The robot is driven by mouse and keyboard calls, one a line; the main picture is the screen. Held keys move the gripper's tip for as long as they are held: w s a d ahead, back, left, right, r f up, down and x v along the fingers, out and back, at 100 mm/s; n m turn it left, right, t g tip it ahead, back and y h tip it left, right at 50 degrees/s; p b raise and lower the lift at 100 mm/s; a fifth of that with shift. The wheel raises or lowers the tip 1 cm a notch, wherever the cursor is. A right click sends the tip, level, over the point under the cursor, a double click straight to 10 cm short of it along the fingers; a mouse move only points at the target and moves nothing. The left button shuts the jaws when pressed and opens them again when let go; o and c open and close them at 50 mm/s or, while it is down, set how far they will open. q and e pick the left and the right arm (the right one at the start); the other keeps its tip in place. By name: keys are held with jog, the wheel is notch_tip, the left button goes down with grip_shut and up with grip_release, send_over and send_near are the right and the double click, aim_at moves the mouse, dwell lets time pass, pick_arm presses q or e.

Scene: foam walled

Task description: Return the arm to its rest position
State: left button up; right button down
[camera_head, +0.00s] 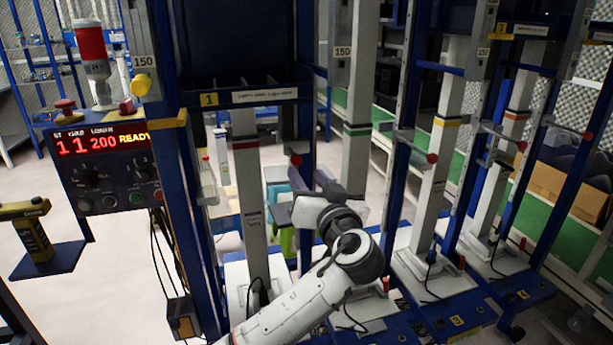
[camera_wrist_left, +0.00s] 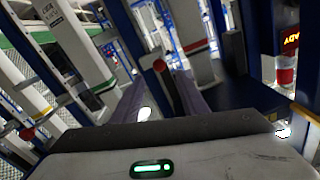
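My left arm (camera_head: 300,300) reaches in from the bottom of the head view, in front of the blue-framed rig. My left gripper (camera_head: 309,174) is at its end, among the rig's posts. In the left wrist view my left gripper (camera_wrist_left: 162,80) has its two grey-purple fingers apart, with no held object visible between them. A red knob (camera_wrist_left: 159,65) on a dark bar shows in the gap; whether it touches the fingers I cannot tell. The red knob (camera_head: 296,160) is also just beyond the fingers in the head view. My right gripper is in neither view.
A control box (camera_head: 105,165) with a red display and a beacon (camera_head: 91,50) stands at the left. Blue posts and pale columns (camera_head: 436,180) stand close around the arm and to its right. Open floor (camera_head: 110,270) shows at the lower left.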

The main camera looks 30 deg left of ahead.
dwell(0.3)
pick_arm(q)
jog(key=s+d+f+m+h, duration=0.2)
jog(key=d+f+m+h, duration=0.1)
jog(key=f, duration=0.6)
jog(key=s+d+f+m+h, duration=0.2)
jog(key=s+d+f+h, duration=0.1)
jog(key=f, duration=0.7)
jog(key=s+d+f+m+h, duration=0.2)
jog(key=d+f+m+h, duration=0.15)
jog(key=f, duration=0.55)
jog(key=s+d+f+g+h, duration=0.1)
jog(key=s+f, duration=0.3)
jog(key=s, duration=0.4)
jog(key=s+d+f+g+h, duration=0.1)
jog(key=s+d+f+h, duration=0.2)
jog(key=s, duration=0.4)
jog(key=s+d+f+g+h, duration=0.1)
jog(key=s+d+f+h, duration=0.1)
jog(key=s+d+f, duration=0.2)
jog(key=s+f, duration=0.2)
jog(key=s, duration=0.2)
jog(key=shift+s+f+h, duration=0.25)
jog(key=shift+s+h, duration=0.05)
jog(key=shift+h, duration=0.05)
jog(key=shift+m, duration=0.25)
